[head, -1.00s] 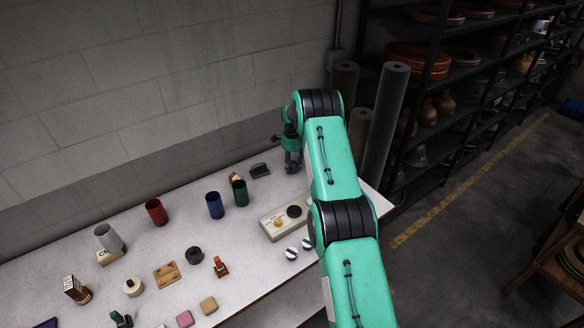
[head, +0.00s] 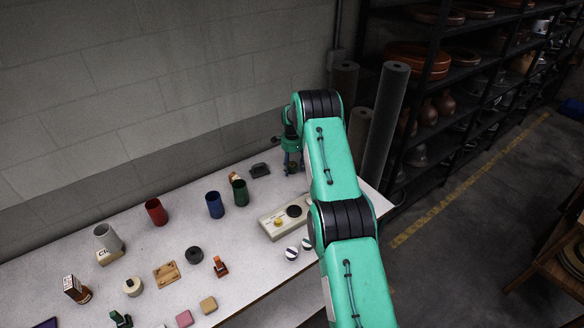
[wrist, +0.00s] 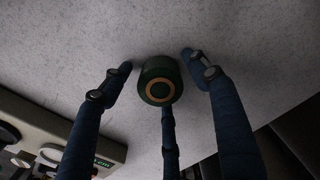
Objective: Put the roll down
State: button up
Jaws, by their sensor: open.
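The roll is a dark green round piece with a tan ring on its end face. In the wrist view the roll (wrist: 158,80) is seen end-on against the speckled pale tabletop, between my spread fingers. My gripper (wrist: 157,70) is open, with dark blue fingers left, right and below the roll; gaps show at left and right. In the head view my gripper (head: 294,163) is low over the far right part of the table (head: 150,250), with the roll (head: 292,168) among its fingers. The roll's underside is hidden, but it appears to be at the tabletop.
Green (head: 240,192), blue (head: 215,205) and red (head: 156,212) cups and a dark small object (head: 260,170) lie to the left. Upright grey rolls (head: 384,125) stand beyond the table's right end.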

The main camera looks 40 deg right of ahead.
aim_at(292, 165)
jog(key=shift+r, duration=0.1)
notch_tip(292, 165, up, 12)
jog(key=shift+p, duration=0.3)
dwell(0.3)
dwell(0.4)
jog(key=shift+r, duration=0.15)
